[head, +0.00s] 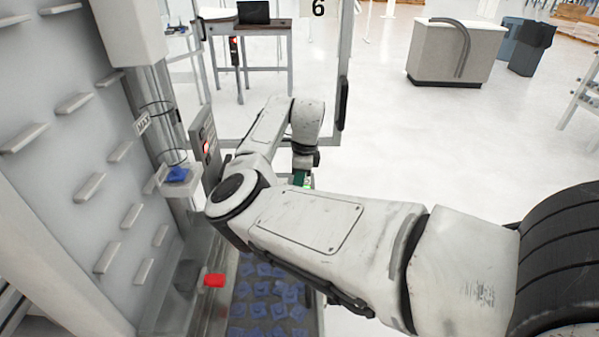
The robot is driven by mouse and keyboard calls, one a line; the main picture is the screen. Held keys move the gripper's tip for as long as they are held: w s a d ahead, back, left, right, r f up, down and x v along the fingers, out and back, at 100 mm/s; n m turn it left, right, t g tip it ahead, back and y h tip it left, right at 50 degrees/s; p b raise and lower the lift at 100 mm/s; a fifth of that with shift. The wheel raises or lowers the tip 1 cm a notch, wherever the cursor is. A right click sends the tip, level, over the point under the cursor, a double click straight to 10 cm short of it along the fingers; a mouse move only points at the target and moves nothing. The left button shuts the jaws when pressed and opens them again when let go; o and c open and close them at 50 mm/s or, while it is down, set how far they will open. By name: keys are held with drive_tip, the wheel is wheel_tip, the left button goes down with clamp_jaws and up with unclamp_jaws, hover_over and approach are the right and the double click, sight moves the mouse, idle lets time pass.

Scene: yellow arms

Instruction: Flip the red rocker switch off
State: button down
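A small red glowing switch (206,147) is on a grey control box (204,135) at the left, on the side of the machine. Its rocker position is too small to tell. My arm reaches across the middle of the view and bends down at its far end. My gripper (304,181) is at that end, to the right of and lower in the picture than the control box, apart from it. A small green patch shows there. The fingers are mostly hidden behind my own arm, so I cannot tell whether they are open or what is between them.
A pegged grey panel (70,130) stands at the left. A clear-panelled door frame (343,75) stands behind. A grey cabinet (455,55) is far off; open floor lies right.

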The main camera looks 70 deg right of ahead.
drive_tip(key=shift+f, duration=0.1)
drive_tip(key=shift+w+a+f+g+h+b, duration=0.15)
drive_tip(key=shift+f+g+h+b, duration=0.2)
drive_tip(key=shift+f+g, duration=0.3)
drive_tip(key=shift+r, duration=0.1)
drive_tip(key=shift+s+d+r+p, duration=0.1)
drive_tip(key=shift+s+d+p, duration=0.15)
drive_tip(key=shift+s, duration=0.25)
drive_tip(key=shift+s+d+p, duration=0.1)
drive_tip(key=shift+s+p, duration=0.2)
drive_tip(key=shift+s, duration=0.15)
drive_tip(key=shift+r, duration=0.1)
drive_tip(key=shift+d+r+p, duration=0.1)
drive_tip(key=shift+r+p, duration=0.25)
drive_tip(key=shift+p, duration=0.1)
wheel_tip(320, 180, up, 14)
drive_tip(key=shift+w+p, duration=0.4)
drive_tip(key=shift+f, duration=0.15)
